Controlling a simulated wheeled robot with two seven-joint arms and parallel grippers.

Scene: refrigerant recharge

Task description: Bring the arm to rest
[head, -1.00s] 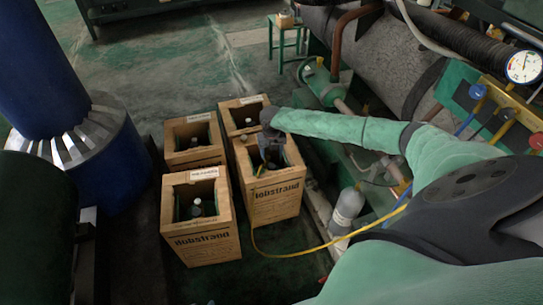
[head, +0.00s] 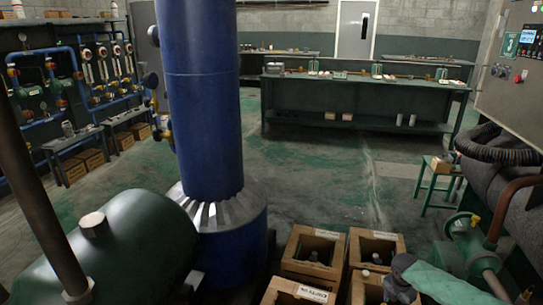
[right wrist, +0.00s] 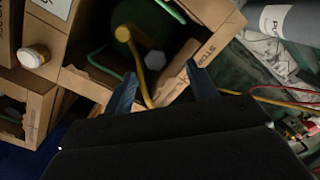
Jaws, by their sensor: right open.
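My right arm (head: 435,284) enters the head view at the lower right, with its dark wrist over the front right wooden box (head: 366,287). In the right wrist view my right gripper (right wrist: 162,82) is open, its two blue-grey fingers spread at the mouth of a cardboard-coloured box (right wrist: 188,60). Inside that box are a green cylinder (right wrist: 150,22), a yellow hose (right wrist: 138,62) and a pale hexagonal cap (right wrist: 155,58). The hose passes between the fingers in the picture; I cannot tell whether they touch it. My left gripper is not in view.
More open wooden boxes with bottles stand beside it, such as the back left box (head: 312,250). A blue column (head: 198,100) and a green tank (head: 110,255) stand left. A green stool (head: 437,183) and pipework stand right. Open floor (head: 335,180) lies behind.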

